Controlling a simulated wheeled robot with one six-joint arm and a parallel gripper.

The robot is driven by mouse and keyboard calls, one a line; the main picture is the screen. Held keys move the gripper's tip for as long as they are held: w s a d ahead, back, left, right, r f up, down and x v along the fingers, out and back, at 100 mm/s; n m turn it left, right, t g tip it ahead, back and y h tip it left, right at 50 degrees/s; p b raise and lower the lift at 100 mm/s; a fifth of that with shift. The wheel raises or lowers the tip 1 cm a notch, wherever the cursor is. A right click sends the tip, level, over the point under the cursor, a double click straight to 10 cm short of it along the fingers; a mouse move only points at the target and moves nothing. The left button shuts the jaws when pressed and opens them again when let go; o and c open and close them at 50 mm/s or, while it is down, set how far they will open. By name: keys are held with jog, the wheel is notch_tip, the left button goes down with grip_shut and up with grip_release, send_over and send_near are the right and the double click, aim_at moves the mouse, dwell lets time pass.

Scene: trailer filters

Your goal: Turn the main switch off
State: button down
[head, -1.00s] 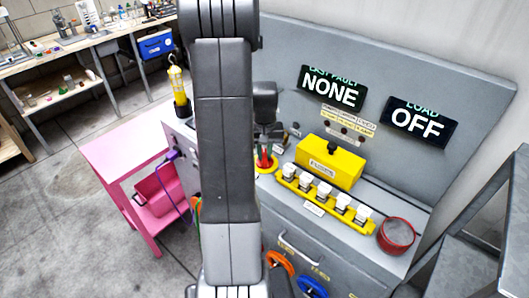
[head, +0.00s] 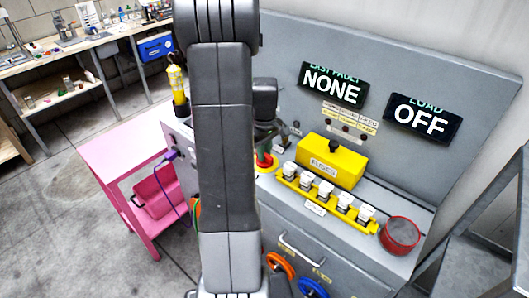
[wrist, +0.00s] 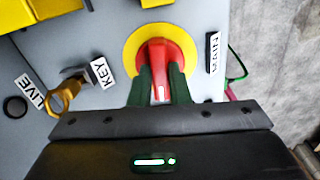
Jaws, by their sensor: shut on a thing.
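The main switch is a red handle (wrist: 163,68) on a yellow round plate (wrist: 133,48), set in the grey panel. In the head view its yellow plate (head: 262,168) shows just right of my arm, partly hidden. My gripper (wrist: 160,82) has its two dark green fingers on either side of the red handle, shut on it. In the wrist view the handle points down the picture, between the fingers. A small dark label (wrist: 213,52) sits to the right of the plate.
A key (wrist: 62,97) sticks out left of the switch. In the head view, a yellow fuse box (head: 331,160), a row of white fuses (head: 325,190) and a red round container (head: 399,236) stand right of it. The load display (head: 422,120) reads OFF. A pink cart (head: 120,150) stands left.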

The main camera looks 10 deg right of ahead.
jog(key=shift+n, duration=0.6)
jog(key=c, duration=1.4)
grip_release()
jog(key=shift+o, duration=0.2)
notch_tip(320, 180, up, 14)
jog(key=shift+b, duration=0.45)
jog(key=shift+f, duration=0.1)
notch_tip(320, 180, down, 14)
jog(key=shift+r+p, duration=0.1)
jog(key=shift+p, duration=0.3)
